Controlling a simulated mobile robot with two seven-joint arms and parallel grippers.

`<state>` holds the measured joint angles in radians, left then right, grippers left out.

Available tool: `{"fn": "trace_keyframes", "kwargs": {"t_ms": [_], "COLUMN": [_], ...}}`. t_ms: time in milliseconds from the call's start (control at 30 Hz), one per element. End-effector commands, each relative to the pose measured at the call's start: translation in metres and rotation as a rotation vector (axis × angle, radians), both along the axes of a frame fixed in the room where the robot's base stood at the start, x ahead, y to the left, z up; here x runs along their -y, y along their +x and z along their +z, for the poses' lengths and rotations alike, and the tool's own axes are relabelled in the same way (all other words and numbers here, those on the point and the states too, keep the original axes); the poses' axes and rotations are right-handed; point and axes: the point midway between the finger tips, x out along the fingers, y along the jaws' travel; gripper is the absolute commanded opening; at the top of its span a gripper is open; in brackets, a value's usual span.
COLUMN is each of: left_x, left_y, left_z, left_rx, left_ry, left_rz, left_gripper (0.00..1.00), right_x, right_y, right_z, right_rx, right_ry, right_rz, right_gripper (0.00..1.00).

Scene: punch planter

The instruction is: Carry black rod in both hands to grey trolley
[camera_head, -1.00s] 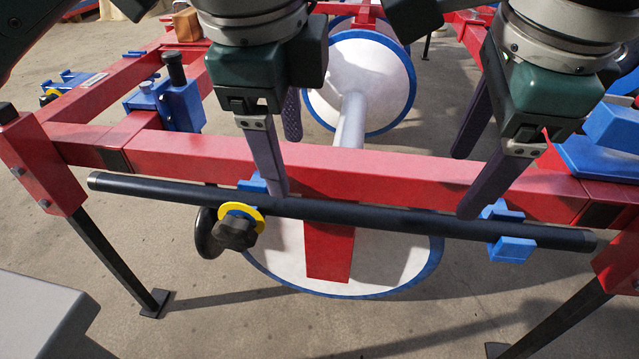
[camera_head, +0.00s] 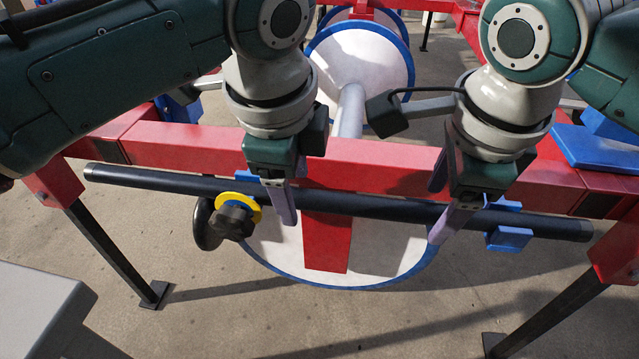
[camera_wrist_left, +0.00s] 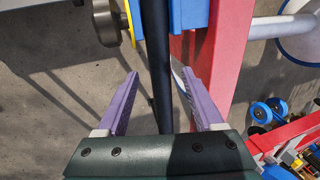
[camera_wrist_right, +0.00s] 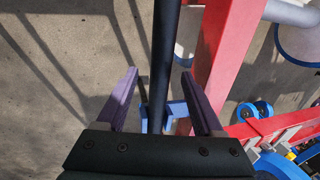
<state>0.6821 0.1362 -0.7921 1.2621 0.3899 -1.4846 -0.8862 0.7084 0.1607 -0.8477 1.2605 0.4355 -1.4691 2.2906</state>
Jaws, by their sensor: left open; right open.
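The black rod (camera_head: 370,207) lies level across the front of the red frame, in blue holders (camera_head: 509,238). My left gripper (camera_head: 290,205) is open around the rod, just right of the black knob with the yellow ring (camera_head: 237,212). In the left wrist view the rod (camera_wrist_left: 156,60) runs between the two purple fingers, apart from both. My right gripper (camera_head: 442,208) is open around the rod, left of the right-hand blue holder. In the right wrist view the rod (camera_wrist_right: 164,60) also passes between the fingers. The grey trolley may be the grey surface (camera_head: 40,305) at lower left; I cannot be sure.
The red frame beam (camera_head: 370,182) runs close behind the rod. A white disc with a blue rim (camera_head: 385,250) is below it and another (camera_head: 375,70) stands behind. Black legs (camera_head: 110,250) stand on the concrete floor. Open floor lies in front.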

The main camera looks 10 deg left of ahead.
Motion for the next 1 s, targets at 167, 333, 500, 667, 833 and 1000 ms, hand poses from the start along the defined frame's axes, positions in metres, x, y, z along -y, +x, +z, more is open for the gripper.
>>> {"fn": "trace_keyframes", "kwargs": {"t_ms": [167, 333, 500, 667, 833, 1000], "left_x": [-0.0004, -0.0002, -0.0003, -0.0003, -0.0004, -0.0005], "left_y": [0.0025, 0.0031, 0.0030, 0.0030, 0.0030, 0.0029], "left_z": [-0.0103, -0.0116, -0.0113, -0.0112, -0.0112, -0.0112], "left_rx": [0.000, 0.001, 0.001, 0.001, 0.001, 0.001], "left_ry": [0.002, 0.001, 0.001, 0.001, 0.001, 0.001], "left_rz": [0.001, -0.001, 0.000, 0.000, 0.000, 0.000], "left_gripper": [0.69, 0.69, 0.64, 0.46, 0.27, 0.08], "right_x": [0.0002, -0.0001, -0.0001, -0.0001, 0.0000, 0.0000], "right_y": [0.0028, 0.0034, 0.0033, 0.0032, 0.0032, 0.0032], "right_z": [-0.0100, -0.0112, -0.0110, -0.0109, -0.0109, -0.0109], "right_rx": [0.001, 0.002, 0.002, 0.001, 0.001, 0.001], "right_ry": [-0.001, 0.001, 0.001, 0.001, 0.001, 0.000], "right_rz": [0.001, 0.001, 0.000, 0.000, 0.000, 0.000], "right_gripper": [0.69, 0.69, 0.64, 0.46, 0.27, 0.08]}}
